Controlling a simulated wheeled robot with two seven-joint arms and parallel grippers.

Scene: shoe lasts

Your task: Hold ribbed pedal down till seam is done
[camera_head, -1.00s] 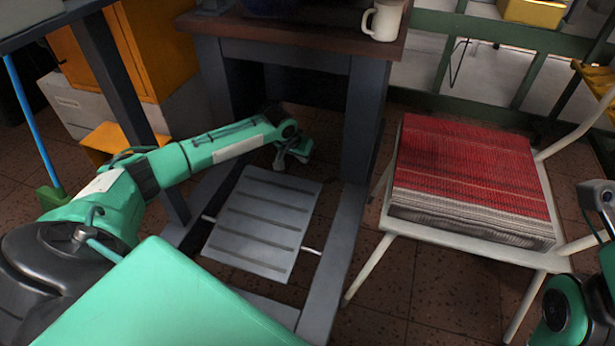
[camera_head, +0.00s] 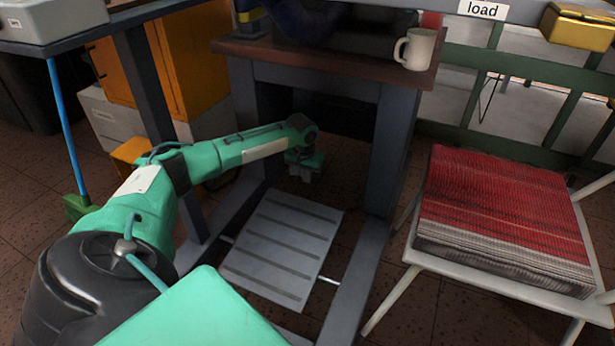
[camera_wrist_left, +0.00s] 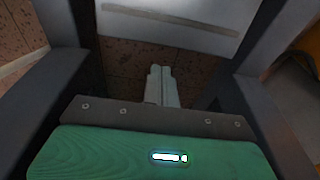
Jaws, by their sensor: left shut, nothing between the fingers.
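The ribbed pedal (camera_head: 283,248) is a grey plate with dark cross ribs, low between the legs of the stand. Its ribbed edge also shows at the top of the left wrist view (camera_wrist_left: 175,22). My left gripper (camera_head: 306,178) hangs just beyond the pedal's far edge, under the tabletop, and appears apart from it. In the left wrist view my left gripper's pale fingers (camera_wrist_left: 162,74) are together and empty, over the brown floor. My right gripper is not in view. No seam can be made out.
A white mug (camera_head: 416,49) stands on the brown tabletop (camera_head: 330,52) above. Dark legs (camera_head: 385,150) flank the pedal. A white chair with a red striped cushion (camera_head: 505,205) stands at right. An orange cabinet (camera_head: 180,60) is at back left.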

